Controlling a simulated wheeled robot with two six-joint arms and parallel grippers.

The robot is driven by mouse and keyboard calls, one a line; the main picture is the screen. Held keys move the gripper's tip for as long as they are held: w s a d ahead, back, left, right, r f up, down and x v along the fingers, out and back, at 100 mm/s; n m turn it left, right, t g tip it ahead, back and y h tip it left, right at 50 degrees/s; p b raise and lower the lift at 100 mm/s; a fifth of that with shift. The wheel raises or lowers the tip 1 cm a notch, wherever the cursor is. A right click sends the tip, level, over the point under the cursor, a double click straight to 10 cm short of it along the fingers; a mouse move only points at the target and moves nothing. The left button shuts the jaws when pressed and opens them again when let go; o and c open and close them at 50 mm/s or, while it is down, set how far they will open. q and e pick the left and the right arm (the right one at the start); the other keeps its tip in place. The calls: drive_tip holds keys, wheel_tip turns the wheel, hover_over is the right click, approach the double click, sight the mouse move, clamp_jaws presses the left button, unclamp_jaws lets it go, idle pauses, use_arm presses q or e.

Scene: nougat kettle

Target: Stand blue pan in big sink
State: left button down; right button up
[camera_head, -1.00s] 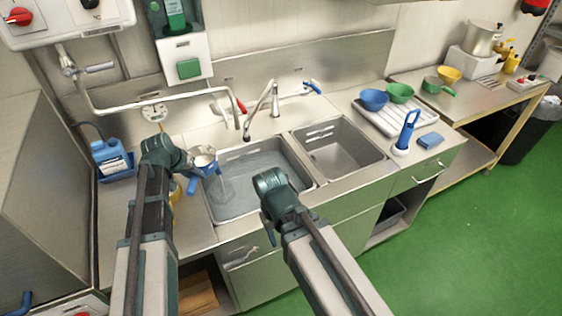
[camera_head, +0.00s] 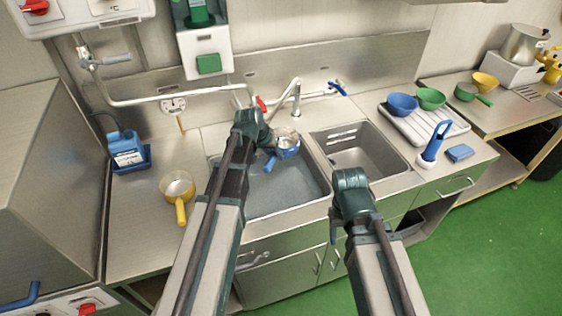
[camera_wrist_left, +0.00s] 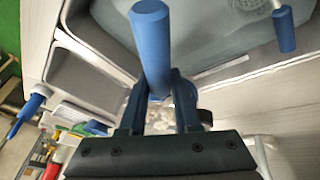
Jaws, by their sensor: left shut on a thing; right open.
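The blue pan (camera_head: 288,148) hangs over the back part of the big sink (camera_head: 318,208), the left basin, which looks filled with greyish water. My left gripper (camera_head: 268,148) is shut on the pan's blue handle. In the left wrist view the thick blue handle (camera_wrist_left: 151,45) sticks out between the two dark fingers of my left gripper (camera_wrist_left: 158,108); the pan's bowl is mostly hidden behind them. The pan seems clear of the water, but its exact height cannot be told. My right gripper (camera_head: 335,222) is open and empty near the sink's front edge.
A tap (camera_head: 297,98) stands behind the basins. The smaller sink (camera_head: 365,160) lies right. A white rack (camera_head: 440,128) with blue and green bowls and an upright blue-handled brush (camera_head: 435,142) are right.

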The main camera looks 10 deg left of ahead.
use_arm(q)
drive_tip(key=shift+s+a+f+b, duration=0.1)
drive_tip(key=shift+s+f+b, duration=0.05)
drive_tip(key=shift+f+b, duration=0.6)
drive_tip(key=shift+n, duration=0.3)
drive_tip(key=s+a+f+b, duration=0.1)
drive_tip(key=f+b, duration=0.6)
drive_tip(key=s+a+f+b, duration=0.1)
drive_tip(key=f+b, duration=0.6)
drive_tip(key=s+f+b, duration=0.1)
drive_tip(key=f+b, duration=0.6)
drive_tip(key=shift+a+f, duration=0.15)
drive_tip(key=shift+a, duration=0.25)
drive_tip(key=shift+f+b, duration=0.45)
drive_tip(key=shift+b, duration=0.15)
drive_tip(key=c, duration=0.5)
unclamp_jaws()
drive_tip(key=shift+c, duration=0.2)
drive_tip(key=shift+r, duration=0.1)
drive_tip(key=p+v, duration=1.2)
drive_tip(key=v, duration=0.1)
drive_tip(key=shift+s+r+p, duration=0.2)
drive_tip(key=shift+r+p, duration=0.1)
